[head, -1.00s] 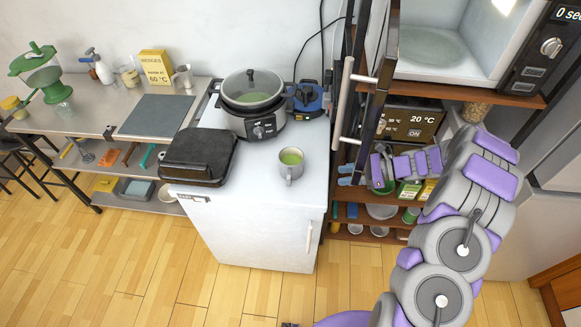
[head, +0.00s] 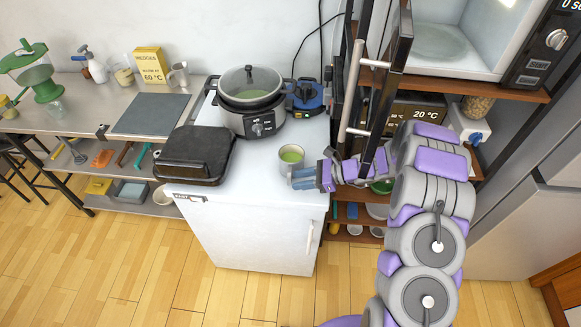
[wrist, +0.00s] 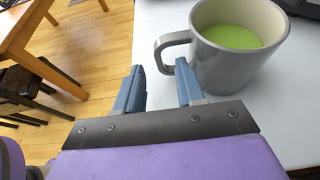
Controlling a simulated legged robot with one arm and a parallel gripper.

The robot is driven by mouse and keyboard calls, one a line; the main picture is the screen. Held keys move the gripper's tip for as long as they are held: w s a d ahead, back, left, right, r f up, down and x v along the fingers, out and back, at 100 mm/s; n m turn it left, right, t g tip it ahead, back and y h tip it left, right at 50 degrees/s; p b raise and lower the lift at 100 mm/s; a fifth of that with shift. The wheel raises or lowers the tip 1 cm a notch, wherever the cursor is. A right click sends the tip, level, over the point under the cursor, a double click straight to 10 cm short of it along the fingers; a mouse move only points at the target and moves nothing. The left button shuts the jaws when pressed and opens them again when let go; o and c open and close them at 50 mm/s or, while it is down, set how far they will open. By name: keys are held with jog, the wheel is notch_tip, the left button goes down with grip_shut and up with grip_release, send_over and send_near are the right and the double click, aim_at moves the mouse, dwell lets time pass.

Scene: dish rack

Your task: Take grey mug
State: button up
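The grey mug (head: 291,157) stands upright on the white cabinet top, with green liquid inside. In the wrist view the mug (wrist: 235,62) is close ahead and to the right, its handle pointing left. My gripper (head: 303,178) is just in front of the mug, at the right edge of the cabinet top. In the wrist view the blue fingers of my gripper (wrist: 157,80) are apart with nothing between them. The handle is just beyond the fingertips, nearer the right finger, which appears close to the mug; I cannot tell whether they touch.
The white cabinet top (head: 257,185) has a black grill (head: 195,153) at left and a cooker (head: 252,100) behind. An open microwave door (head: 385,85) hangs over my arm on the right. A metal table (head: 85,118) stands further left.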

jog(key=shift+x, duration=1.15)
jog(key=shift+d, duration=0.1)
jog(key=shift+d, duration=0.1)
jog(key=shift+c, duration=0.4)
grip_shut()
